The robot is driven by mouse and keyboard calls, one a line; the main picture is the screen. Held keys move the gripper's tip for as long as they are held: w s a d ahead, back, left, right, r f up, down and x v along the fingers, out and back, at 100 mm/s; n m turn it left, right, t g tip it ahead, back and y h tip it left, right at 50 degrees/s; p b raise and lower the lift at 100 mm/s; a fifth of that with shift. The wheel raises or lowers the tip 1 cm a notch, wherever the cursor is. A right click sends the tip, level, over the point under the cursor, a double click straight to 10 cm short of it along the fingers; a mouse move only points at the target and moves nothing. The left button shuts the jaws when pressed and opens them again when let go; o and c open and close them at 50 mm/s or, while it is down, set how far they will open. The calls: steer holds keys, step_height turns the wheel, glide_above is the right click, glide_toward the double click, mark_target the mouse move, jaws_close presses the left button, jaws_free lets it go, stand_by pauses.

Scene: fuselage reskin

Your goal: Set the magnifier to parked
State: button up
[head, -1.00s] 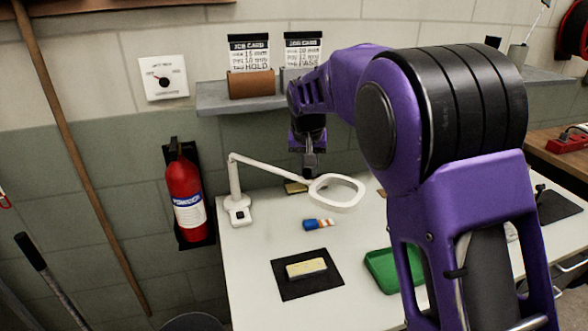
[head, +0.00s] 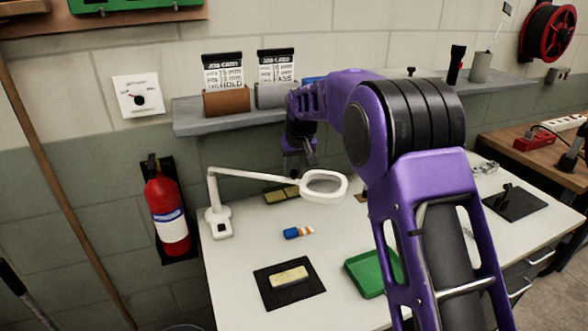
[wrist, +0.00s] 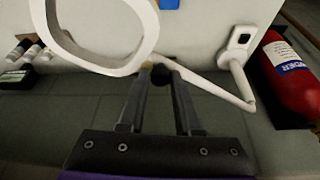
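The white magnifier (head: 322,198) stands at the back left of the light bench. Its base (head: 219,224) is near the left edge, with a short upright post. Its arm (head: 252,174) reaches right to a ring lens over the bench. In the wrist view the lens rim (wrist: 150,22) is large at upper left and the base (wrist: 238,42) at upper right. My gripper (wrist: 160,74) has its two fingers apart, with a small dark knob (wrist: 160,73) at the tips. Contact cannot be told. In the head view my gripper (head: 308,160) is behind the lens joint.
A yellow block on a black mat (head: 270,300), a blue-and-orange item (head: 297,232) and a green tray (head: 365,275) are on the bench. A shelf (head: 190,125) with job cards is behind. A fire extinguisher (head: 166,212) hangs left of the bench.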

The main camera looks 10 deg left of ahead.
steer(key=o, duration=0.3)
steer(key=shift+o, duration=0.2)
steer(key=v, duration=1.7)
steer(key=shift+s+r+p, duration=0.15)
steer(key=shift+p, duration=0.2)
